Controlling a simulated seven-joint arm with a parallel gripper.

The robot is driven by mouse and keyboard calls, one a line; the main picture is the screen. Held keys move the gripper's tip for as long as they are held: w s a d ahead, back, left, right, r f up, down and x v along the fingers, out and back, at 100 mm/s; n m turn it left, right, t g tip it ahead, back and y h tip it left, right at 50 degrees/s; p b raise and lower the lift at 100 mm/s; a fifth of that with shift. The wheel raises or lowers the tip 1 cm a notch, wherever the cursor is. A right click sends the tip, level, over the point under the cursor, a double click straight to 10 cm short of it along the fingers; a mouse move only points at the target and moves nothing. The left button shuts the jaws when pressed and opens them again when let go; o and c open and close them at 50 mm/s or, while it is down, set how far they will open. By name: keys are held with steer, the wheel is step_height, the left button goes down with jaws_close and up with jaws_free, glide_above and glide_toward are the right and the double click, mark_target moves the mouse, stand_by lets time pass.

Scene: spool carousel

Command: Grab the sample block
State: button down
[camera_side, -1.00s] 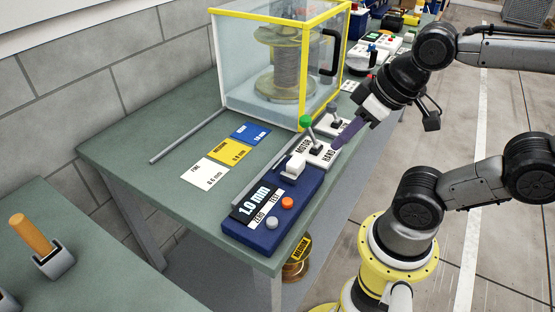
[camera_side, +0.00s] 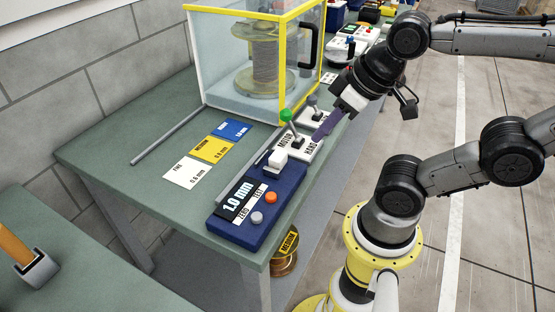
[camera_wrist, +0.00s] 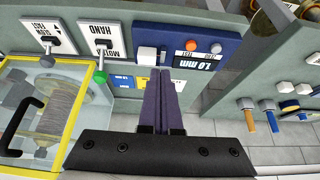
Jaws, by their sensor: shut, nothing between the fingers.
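A small white block (camera_side: 277,160) sits at the back end of the blue gauge (camera_side: 250,212), which shows "1.0 mm". No label marks it as the sample block. In the wrist view the white block (camera_wrist: 147,54) is just beyond and left of the fingertips, beside the gauge (camera_wrist: 200,48). My gripper (camera_side: 319,139) has purple fingers pressed together, with nothing held. It is up and right of the block in the side view, by the HAND lever plate. In the wrist view my gripper (camera_wrist: 161,74) points toward the gauge edge; exact height above the bench is unclear.
A green-knobbed lever (camera_side: 287,119) stands close to the fingers, with another lever (camera_side: 314,104) behind. A yellow-framed clear box (camera_side: 228,93) holds a spool. Flat white, yellow and blue cards lie left of the gauge. A grey rod (camera_side: 168,135) lies on the green bench (camera_side: 110,155).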

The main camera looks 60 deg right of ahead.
steer(key=c, duration=0.8)
jaws_free()
steer(key=shift+o, duration=0.2)
steer(key=w+r+m+g, duration=0.2)
steer(key=w+r+m, duration=0.2)
steer(key=m, duration=0.8)
steer(key=m+g, duration=0.4)
steer(key=m, duration=0.2)
glide_above(278, 155)
step_height(278, 155, down, 11)
steer(key=shift+w+d+f, duration=0.1)
steer(key=shift+f, duration=2.85)
